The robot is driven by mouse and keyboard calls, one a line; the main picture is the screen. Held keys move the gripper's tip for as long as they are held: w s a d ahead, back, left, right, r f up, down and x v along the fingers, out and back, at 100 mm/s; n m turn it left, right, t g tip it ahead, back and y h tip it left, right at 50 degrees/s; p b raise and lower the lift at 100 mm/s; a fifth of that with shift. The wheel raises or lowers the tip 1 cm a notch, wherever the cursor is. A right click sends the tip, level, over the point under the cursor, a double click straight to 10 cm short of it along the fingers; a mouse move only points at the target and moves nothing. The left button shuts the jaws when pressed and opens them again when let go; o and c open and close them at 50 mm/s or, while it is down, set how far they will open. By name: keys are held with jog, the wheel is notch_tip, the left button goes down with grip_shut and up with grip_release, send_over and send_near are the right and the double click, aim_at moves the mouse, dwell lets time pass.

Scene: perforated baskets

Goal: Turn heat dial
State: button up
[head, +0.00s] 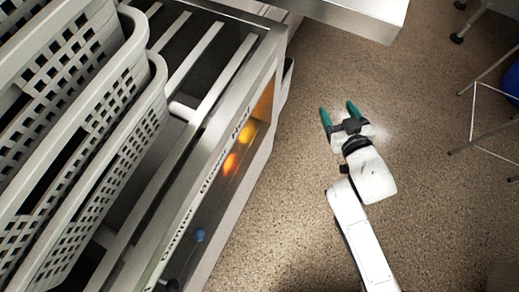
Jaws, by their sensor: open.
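A long machine front panel (222,196) runs diagonally down the middle left, with small slanted lettering; one word near its upper end seems to read "Heat". Beside the lettering are two glowing orange spots, an upper one (247,132) and a lower one (230,163). Further down is a round blue knob (199,235), and a dark knob (173,285) is cut off at the bottom edge. I cannot tell for sure which of these is the heat dial. My gripper (338,112) has teal fingers, open and empty, above the floor right of the panel, apart from it.
Grey perforated baskets (140,150) stand on the slatted rack (205,75) at left. A pale metal surface (350,15) juts in at the top. Chair or stool legs (473,110) stand at right. Speckled floor (290,190) is clear between panel and arm.

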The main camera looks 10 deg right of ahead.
jog(key=s+a+f+n+g+y+b, duration=0.1)
jog(key=s+a+f+n+y+b, duration=0.2)
jog(key=a+y, duration=0.4)
jog(key=s+a+f+n+g+y+b, duration=0.1)
jog(key=a+f+n+y+b, duration=0.2)
jog(key=a+n+y+b, duration=0.3)
jog(key=s+a+f+n+g+y+b, duration=0.1)
jog(key=s+a+f+n+y+b, duration=0.25)
jog(key=a+y, duration=0.35)
jog(key=r+b+x, duration=0.1)
jog(key=b+x, duration=0.1)
jog(key=x, duration=0.9)
jog(key=shift+w+d+n, duration=0.2)
jog(key=shift+d+n, duration=0.05)
jog(key=shift+n, duration=0.2)
jog(key=c, duration=1)
